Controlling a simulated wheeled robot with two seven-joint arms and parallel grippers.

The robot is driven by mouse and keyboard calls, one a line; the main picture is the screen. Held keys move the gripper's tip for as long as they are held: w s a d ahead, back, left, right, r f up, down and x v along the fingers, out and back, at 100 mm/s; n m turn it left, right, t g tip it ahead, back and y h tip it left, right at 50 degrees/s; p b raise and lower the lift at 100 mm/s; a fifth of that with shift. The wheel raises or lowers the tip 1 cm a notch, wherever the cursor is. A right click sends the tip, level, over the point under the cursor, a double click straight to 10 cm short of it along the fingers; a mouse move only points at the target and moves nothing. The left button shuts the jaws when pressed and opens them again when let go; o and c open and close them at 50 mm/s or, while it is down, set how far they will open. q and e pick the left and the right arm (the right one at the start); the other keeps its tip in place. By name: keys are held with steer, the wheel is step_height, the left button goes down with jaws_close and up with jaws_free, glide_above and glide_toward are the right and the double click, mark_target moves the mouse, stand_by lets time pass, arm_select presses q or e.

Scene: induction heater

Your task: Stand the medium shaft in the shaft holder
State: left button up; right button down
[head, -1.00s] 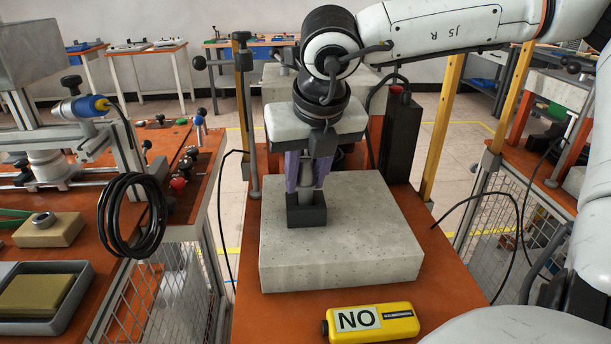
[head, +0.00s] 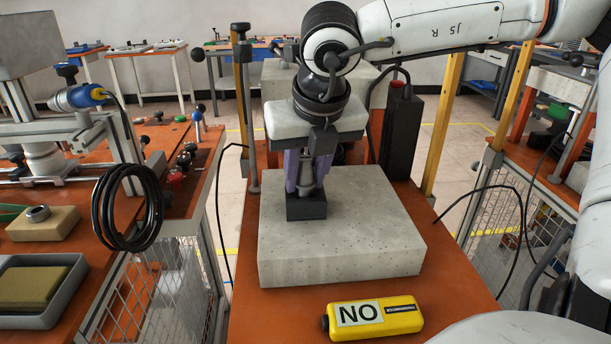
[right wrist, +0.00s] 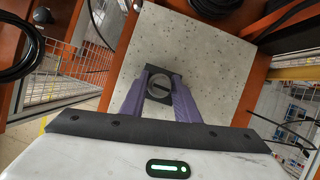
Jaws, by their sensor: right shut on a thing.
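The medium shaft (head: 307,172) is a grey metal cylinder standing upright between the purple fingers of my right gripper (head: 306,186). The gripper points down and is shut on the shaft. The shaft holder (head: 306,209) is a small black block on the stone slab. The shaft's lower end meets the holder's top; how deep it sits is hidden. In the right wrist view, the shaft's round end (right wrist: 160,88) shows between the fingers, with the dark holder (right wrist: 156,70) beneath it. My left gripper is out of view.
The speckled stone slab (head: 375,245) lies on an orange bench, clear to the right of the holder. A yellow device marked NO (head: 374,317) lies in front of it. A black box (head: 401,135) stands behind right. A coiled black cable (head: 127,207) hangs at the left.

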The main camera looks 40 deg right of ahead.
steer(key=c, duration=1.3)
jaws_free()
steer(key=shift+f, duration=0.25)
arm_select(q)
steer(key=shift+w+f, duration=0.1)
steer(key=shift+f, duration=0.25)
arm_select(e)
steer(key=shift+s, duration=0.1)
steer(key=shift+f, duration=0.2)
steer(key=shift+s, duration=0.1)
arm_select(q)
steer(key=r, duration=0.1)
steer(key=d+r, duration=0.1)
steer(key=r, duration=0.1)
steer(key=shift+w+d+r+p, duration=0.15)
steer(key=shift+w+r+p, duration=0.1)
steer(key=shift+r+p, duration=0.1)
arm_select(e)
steer(key=v, duration=1.1)
steer(key=shift+w+r, duration=0.15)
steer(key=shift+w, duration=0.15)
